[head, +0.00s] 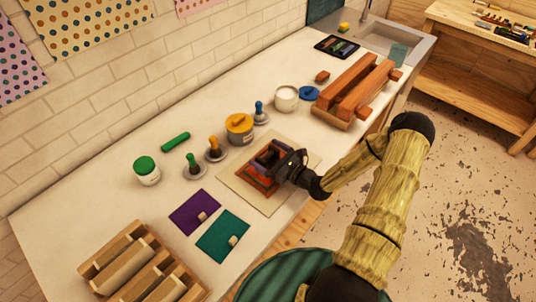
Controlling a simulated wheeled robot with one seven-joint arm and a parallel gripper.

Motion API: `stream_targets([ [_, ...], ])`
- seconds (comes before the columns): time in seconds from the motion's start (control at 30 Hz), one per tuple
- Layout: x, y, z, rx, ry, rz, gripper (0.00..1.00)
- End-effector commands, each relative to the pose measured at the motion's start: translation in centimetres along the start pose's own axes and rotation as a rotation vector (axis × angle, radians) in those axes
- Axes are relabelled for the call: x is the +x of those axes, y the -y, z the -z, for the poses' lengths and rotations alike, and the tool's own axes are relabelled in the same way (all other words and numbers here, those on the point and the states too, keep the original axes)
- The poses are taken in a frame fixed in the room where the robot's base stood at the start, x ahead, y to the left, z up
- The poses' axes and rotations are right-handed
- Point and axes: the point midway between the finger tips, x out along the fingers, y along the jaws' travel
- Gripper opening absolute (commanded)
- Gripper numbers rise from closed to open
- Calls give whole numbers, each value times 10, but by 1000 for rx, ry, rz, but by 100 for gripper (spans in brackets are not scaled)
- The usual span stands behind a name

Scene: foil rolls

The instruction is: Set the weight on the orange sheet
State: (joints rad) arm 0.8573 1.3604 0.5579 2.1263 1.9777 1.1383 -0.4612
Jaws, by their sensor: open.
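The orange sheet (247,180) lies on a cream board (268,207) in the middle of the counter, partly hidden under my gripper. My gripper (262,164) is open, low over the sheet and board. A dark purplish shape shows around the fingers; I cannot tell whether it is a separate object. One small pale block (202,216) sits on a purple sheet (190,209), and another (233,240) sits on a teal sheet (217,237). No weight can be clearly made out on the orange sheet; the gripper covers much of it.
Knobbed tools with green (193,168), orange (214,150) and blue (260,114) handles stand behind the board, near a yellow-orange tin (239,126). A wooden rack (135,258) is at the near left, a brown wooden press-like piece (358,92) farther right.

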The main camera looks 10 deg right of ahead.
Motion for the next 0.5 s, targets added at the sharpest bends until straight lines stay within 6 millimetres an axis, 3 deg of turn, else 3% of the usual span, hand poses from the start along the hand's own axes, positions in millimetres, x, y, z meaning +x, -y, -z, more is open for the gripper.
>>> stream_targets([
  [0.17,-13,1,0,0,-2,3,97],
  [0.5,-76,0,1,-1,-1,0,97],
])
